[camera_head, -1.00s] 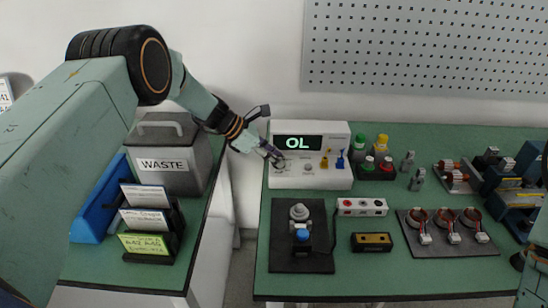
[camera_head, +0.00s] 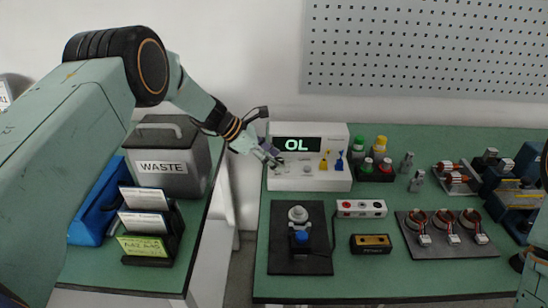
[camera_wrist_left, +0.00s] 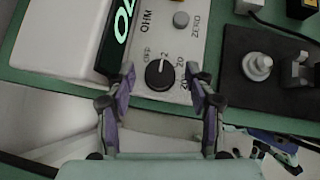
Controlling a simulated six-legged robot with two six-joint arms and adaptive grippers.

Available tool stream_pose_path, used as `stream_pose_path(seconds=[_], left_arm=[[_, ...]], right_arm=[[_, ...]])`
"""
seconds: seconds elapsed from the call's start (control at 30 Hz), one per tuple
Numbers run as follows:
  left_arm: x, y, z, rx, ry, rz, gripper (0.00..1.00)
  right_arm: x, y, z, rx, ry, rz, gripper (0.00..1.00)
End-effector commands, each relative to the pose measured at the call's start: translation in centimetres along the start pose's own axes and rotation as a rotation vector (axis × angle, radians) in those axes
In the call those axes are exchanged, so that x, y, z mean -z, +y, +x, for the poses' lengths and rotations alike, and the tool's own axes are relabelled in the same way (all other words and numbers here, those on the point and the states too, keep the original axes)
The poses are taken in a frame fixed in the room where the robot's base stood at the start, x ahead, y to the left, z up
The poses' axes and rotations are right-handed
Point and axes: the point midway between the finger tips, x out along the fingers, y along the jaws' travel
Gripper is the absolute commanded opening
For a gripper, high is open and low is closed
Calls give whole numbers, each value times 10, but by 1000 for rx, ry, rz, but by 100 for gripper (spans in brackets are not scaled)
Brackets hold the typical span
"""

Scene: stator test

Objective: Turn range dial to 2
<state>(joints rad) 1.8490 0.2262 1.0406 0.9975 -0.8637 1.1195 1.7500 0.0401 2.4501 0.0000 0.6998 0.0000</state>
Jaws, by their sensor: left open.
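The white meter (camera_head: 343,177) stands at the back left of the right-hand bench, its display (camera_head: 297,144) reading OL. In the left wrist view the round black range dial (camera_wrist_left: 159,74) sits on the meter's light face, with 2 and 20 printed around its upper and right side. A pale mark on the dial appears to point up toward the 2. My left gripper (camera_wrist_left: 161,84) is open, its two purple-grey fingers on either side of the dial with a gap at each side. In the head view my left gripper (camera_head: 271,160) is at the meter's lower left front and partly hides the dial area.
A grey ZERO knob (camera_wrist_left: 181,20) is beside the dial. Yellow and blue plugs (camera_head: 339,161) are on the meter's right. A black plate with a grey post (camera_head: 298,214) stands in front. The WASTE bin (camera_head: 172,180) and card holder are left, across a gap.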

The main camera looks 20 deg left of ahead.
Motion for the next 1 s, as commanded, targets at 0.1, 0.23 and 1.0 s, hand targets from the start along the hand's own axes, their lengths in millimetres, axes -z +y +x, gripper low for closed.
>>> stream_pose_path(seconds=[0.1, 0.23, 1.0], left_arm=[[-1, 1, -16, -3, -2, 0, 54], [-1, 1, -42, -4, -4, -1, 54], [0, 0, -118, 0, -2, 0, 54]], right_arm=[[0, 0, 0, 0, 0, 0, 40], [0, 0, 0, 0, 0, 0, 40], [0, 0, 0, 0, 0, 0, 40]])
